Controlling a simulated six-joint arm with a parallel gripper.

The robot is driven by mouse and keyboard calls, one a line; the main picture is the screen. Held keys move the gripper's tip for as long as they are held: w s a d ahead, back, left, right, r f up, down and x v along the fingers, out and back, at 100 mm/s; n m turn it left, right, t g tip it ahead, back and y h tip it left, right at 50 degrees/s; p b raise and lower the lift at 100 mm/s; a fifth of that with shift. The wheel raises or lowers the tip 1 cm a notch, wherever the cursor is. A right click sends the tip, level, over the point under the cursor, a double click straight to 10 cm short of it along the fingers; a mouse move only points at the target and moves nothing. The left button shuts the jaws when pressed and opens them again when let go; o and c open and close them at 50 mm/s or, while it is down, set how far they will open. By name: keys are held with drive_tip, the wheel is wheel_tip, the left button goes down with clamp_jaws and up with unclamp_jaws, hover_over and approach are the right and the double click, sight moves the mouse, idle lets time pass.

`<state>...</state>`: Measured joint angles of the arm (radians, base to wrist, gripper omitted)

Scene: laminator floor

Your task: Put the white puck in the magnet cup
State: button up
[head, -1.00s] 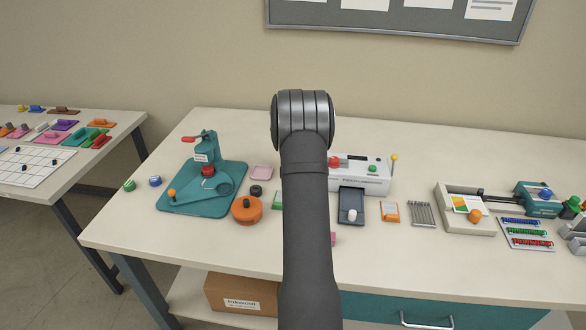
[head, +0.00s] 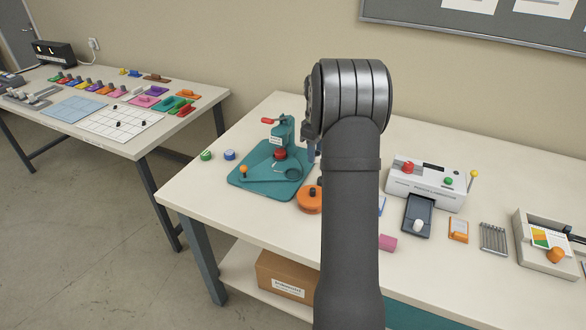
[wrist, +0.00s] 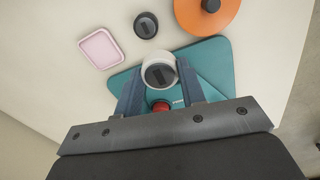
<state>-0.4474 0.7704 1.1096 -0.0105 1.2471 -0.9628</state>
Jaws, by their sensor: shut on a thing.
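My gripper (wrist: 160,82) is shut on the white puck (wrist: 157,67), a short pale round piece with a dark grip on top, between its two fingers in the wrist view. The puck is over the edge of the teal press base (wrist: 215,58); its exact height cannot be told. A small black round piece (wrist: 145,25) and a shallow pink square dish (wrist: 100,48) lie on the table beyond the puck. I cannot tell for sure which thing is the magnet cup.
The teal press (head: 283,135) with a red knob stands close to my gripper. An orange round container (head: 309,200) is in front of it. Green (head: 206,155) and blue (head: 229,155) pieces lie left of the press. The laminator (head: 427,184) stands on the right.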

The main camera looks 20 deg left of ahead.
hover_over(293, 174)
wheel_tip(293, 174, down, 5)
drive_tip(key=shift+a, duration=0.1)
drive_tip(key=shift+f, duration=1.85)
drive_tip(key=shift+f, duration=0.15)
drive_tip(key=o, duration=1)
wheel_tip(293, 174, up, 12)
drive_tip(key=shift+s+r, duration=0.1)
drive_tip(key=shift+r, duration=0.05)
